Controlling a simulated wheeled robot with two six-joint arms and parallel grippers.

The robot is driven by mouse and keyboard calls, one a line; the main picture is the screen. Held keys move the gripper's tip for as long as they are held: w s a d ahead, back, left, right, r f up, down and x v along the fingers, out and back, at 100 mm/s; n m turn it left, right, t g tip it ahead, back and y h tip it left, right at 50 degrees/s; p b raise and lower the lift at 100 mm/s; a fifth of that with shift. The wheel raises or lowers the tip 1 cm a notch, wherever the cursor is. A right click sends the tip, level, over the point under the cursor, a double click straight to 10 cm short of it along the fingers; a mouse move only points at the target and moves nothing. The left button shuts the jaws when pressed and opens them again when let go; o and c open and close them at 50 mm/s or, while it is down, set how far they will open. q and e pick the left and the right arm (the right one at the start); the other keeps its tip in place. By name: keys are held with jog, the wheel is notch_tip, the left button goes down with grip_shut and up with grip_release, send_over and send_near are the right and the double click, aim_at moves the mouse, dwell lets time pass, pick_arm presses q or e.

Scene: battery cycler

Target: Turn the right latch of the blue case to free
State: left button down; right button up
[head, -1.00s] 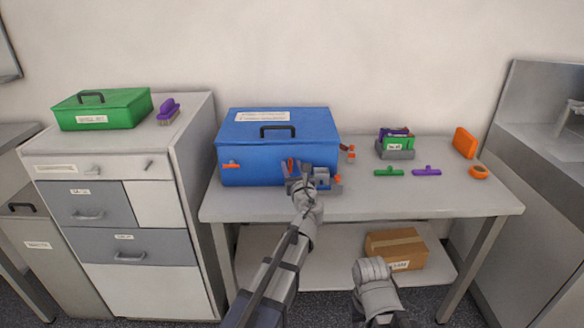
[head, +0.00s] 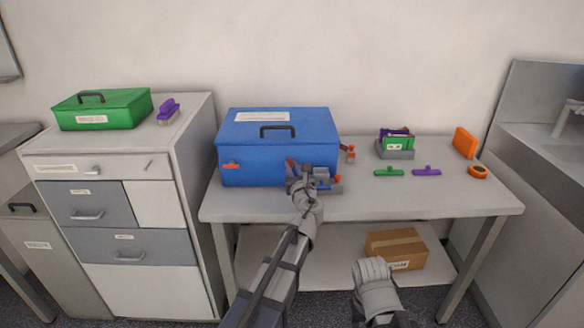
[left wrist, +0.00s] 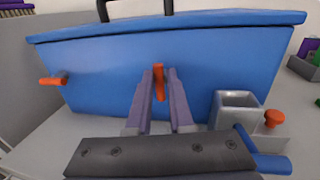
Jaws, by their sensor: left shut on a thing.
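The blue case (head: 250,170) stands shut on the left of the table, with a black handle on its lid. Its right latch (left wrist: 159,82) is an orange bar on the front face, standing roughly upright in the left wrist view. The left latch (head: 231,166) is also orange and lies about level; it also shows in the left wrist view (left wrist: 53,80). My left gripper (head: 291,165) is at the front face, its fingers shut on the right latch, one on each side. In the head view the gripper mostly hides that latch. My right arm shows low in the picture, its fingers out of sight.
A grey holder (left wrist: 238,105) and an orange-red knob (left wrist: 274,118) are close right of my left gripper. Green (head: 389,172) and purple (head: 426,171) handled pieces lie to the right. The table's front middle (head: 400,200) is clear.

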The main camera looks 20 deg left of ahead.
pick_arm(q)
jog(key=shift+a+n, duration=0.15)
jog(key=shift+n, duration=0.15)
jog(key=shift+s+a+f+n+g+h+p, duration=0.2)
jog(key=shift+n+h+p, duration=0.4)
jog(key=shift+n, duration=1.95)
jog(key=shift+s+a+f+n+g+h+p, duration=0.1)
jog(key=shift+a+n+h+p, duration=0.35)
jog(key=shift+n, duration=2.05)
jog(key=shift+s+a+f+n+g+h+p, duration=0.1)
jog(key=shift+n+h+p, duration=0.65)
jog(key=shift+n, duration=1.8)
jog(key=c, duration=0.9)
grip_release()
jog(key=shift+w, duration=0.15)
jog(key=shift+o, duration=0.2)
